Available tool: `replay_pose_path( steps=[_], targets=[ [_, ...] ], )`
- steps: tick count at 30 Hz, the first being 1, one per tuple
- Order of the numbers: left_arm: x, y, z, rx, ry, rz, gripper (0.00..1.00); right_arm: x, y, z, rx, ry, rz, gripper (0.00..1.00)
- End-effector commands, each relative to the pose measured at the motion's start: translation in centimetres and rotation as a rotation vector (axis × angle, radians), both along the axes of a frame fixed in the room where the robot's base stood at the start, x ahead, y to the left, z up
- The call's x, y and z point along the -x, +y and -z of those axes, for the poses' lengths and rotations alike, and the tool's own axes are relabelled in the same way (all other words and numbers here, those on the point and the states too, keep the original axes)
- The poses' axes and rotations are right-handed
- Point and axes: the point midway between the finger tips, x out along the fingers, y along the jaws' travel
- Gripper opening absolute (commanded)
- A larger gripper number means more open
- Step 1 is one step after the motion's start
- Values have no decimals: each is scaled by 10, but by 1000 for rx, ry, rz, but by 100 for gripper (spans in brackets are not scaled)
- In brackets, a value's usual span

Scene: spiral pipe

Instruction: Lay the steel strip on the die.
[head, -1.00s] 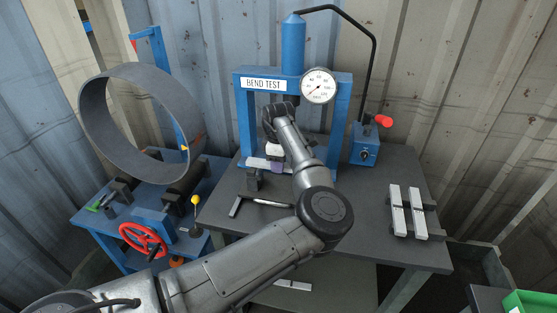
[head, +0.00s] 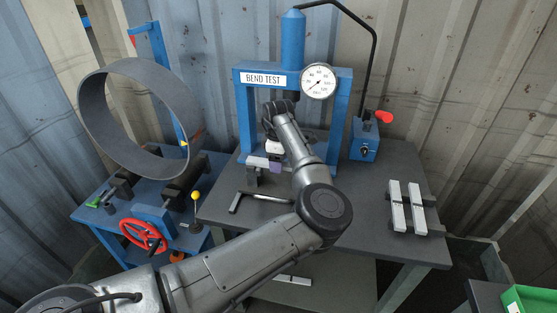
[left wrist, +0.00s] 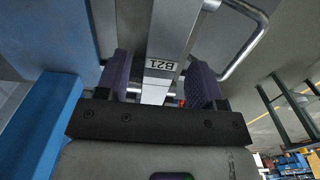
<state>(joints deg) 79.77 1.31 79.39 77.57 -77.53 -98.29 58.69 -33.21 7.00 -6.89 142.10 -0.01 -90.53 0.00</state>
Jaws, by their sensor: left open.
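My left gripper (head: 266,164) is at the front of the blue bend press, low over the die area. In the left wrist view its two purple fingers (left wrist: 162,78) stand apart, one on each side of a steel strip (left wrist: 173,30) marked B21. The gripper is open, and the strip lies between the fingers. In the head view my wrist hides most of the strip and the die. A dark support block (head: 253,178) shows just below the fingers. Whether the strip rests fully on the die cannot be told. My right gripper is not in view.
The blue press frame (head: 245,120) stands around my wrist, with a dial gauge (head: 318,81) at its top right. Two pale strips (head: 397,207) lie on the table's right side. A pipe ring (head: 140,118) stands left.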

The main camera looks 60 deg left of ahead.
Motion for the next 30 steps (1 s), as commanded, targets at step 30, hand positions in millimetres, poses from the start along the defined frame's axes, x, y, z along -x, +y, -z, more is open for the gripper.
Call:
replay_pose_path(
  steps=[30],
  targets=[
    [0, 0, -137, -2, -2, 0, 61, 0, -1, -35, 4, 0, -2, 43]
  ],
)
